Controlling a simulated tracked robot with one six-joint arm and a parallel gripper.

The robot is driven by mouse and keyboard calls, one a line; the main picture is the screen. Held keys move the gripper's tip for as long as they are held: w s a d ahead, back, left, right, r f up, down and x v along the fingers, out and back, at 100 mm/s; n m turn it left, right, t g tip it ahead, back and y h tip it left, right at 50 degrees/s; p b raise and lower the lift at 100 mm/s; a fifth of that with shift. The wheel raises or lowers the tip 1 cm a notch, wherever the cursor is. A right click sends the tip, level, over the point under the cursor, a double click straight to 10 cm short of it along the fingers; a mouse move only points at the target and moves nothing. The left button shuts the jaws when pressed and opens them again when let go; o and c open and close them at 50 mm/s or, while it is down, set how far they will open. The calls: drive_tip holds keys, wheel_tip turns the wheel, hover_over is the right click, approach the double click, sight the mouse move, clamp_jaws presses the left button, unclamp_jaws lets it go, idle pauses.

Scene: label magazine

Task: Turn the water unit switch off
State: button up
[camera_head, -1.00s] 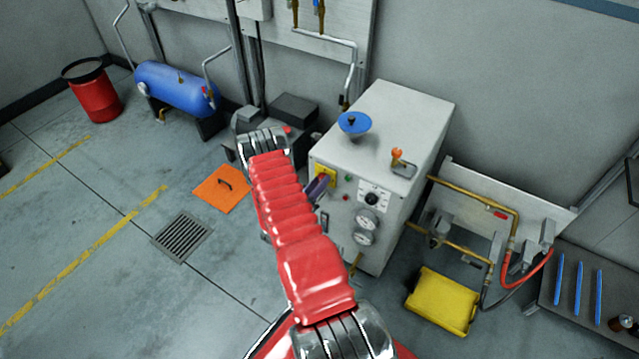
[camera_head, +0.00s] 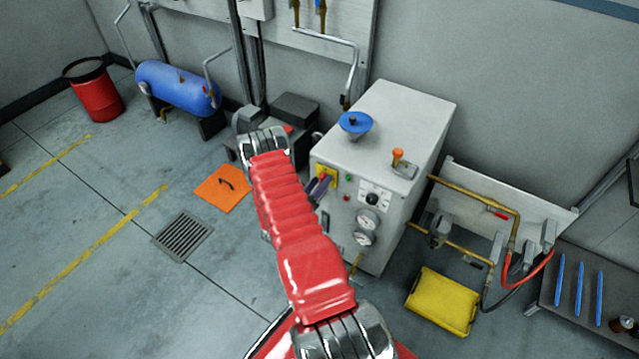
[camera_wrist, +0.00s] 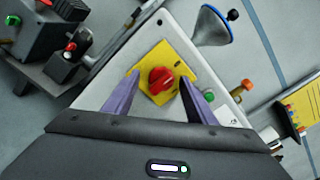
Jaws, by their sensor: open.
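The water unit is the white cabinet (camera_head: 385,130) right of my arm in the head view. Its switch is a red rotary knob (camera_wrist: 161,80) on a yellow plate (camera_wrist: 178,56), seen clearly in the wrist view. In the head view the yellow plate (camera_head: 323,171) is partly covered by my gripper. My gripper (camera_wrist: 160,80) is open, its two purple fingers pointing at the plate, one on each side of the red knob. The fingers look apart from the knob; the exact distance to the panel cannot be told.
A green button (camera_wrist: 208,96) sits just right of the right finger. The panel also has a dial (camera_head: 373,196) and gauges (camera_head: 367,219). A blue funnel (camera_head: 354,124) and an orange lever (camera_head: 398,156) stand on top. A yellow case (camera_head: 441,300) lies on the floor.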

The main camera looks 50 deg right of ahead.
drive_tip(key=s+a, duration=0.1)
drive_tip(key=a, duration=1.2)
drive_tip(key=shift+a, duration=0.4)
drive_tip(key=shift+s, duration=0.1)
